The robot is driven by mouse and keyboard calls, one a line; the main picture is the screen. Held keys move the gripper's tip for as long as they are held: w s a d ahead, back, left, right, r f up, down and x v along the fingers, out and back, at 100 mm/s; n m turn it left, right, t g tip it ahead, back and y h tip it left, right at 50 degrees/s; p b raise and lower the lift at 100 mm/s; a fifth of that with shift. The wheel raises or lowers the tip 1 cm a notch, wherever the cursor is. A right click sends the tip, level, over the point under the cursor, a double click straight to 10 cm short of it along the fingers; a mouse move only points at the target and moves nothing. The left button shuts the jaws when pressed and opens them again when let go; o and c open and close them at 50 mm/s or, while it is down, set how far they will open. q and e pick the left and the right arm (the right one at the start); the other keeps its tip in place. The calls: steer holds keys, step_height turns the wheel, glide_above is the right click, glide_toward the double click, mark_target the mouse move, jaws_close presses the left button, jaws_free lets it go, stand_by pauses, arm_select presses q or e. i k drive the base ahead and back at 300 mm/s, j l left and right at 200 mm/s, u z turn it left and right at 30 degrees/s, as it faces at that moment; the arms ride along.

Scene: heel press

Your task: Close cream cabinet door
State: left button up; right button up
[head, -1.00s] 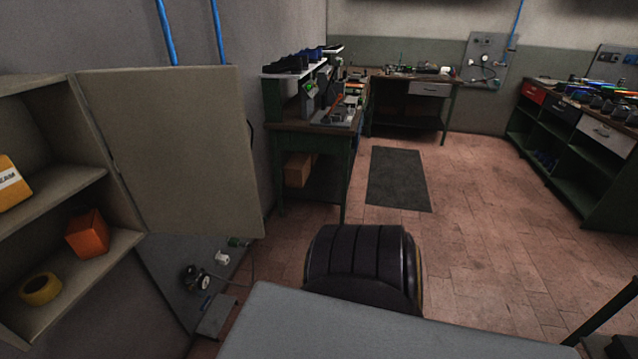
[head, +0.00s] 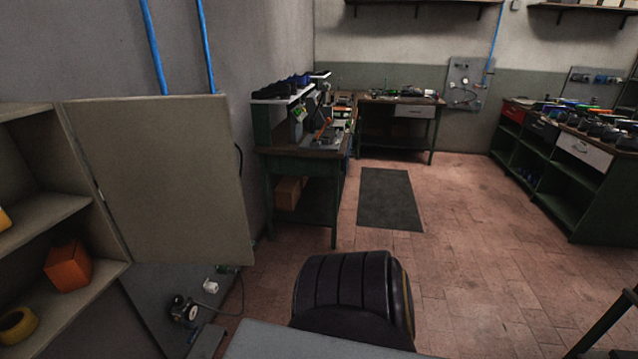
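The cream cabinet door (head: 160,180) stands wide open at the left of the head view, swung out to the right of its cabinet. The open cabinet (head: 110,238) is at the left edge, and its shelves show. An orange box (head: 68,267) and a yellow roll (head: 17,325) sit on the lower shelf. A yellow item on the shelf above is cut off by the frame edge. Neither of my grippers is in view, and nothing touches the door.
A dark padded seat (head: 350,285) stands at bottom centre, behind a grey tabletop (head: 300,342). A grey panel with fittings (head: 165,290) is below the door. A green workbench (head: 300,150) stands beyond the door. The red tiled floor (head: 460,230) is clear at centre right.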

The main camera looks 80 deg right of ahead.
mark_target(165, 170)
steer(key=l+u, duration=0.15)
steer(key=l, duration=0.35)
steer(key=l+u, duration=0.15)
steer(key=l, duration=0.4)
steer(key=l+u, duration=0.15)
steer(key=l, duration=0.4)
steer(key=l+u, duration=0.15)
steer(key=l, duration=0.35)
steer(key=l+u, duration=0.15)
steer(key=l, duration=0.4)
steer(key=k+l+u, duration=0.15)
steer(key=l, duration=0.35)
steer(key=l+u, duration=0.15)
steer(key=l, duration=0.35)
steer(key=k, duration=0.05)
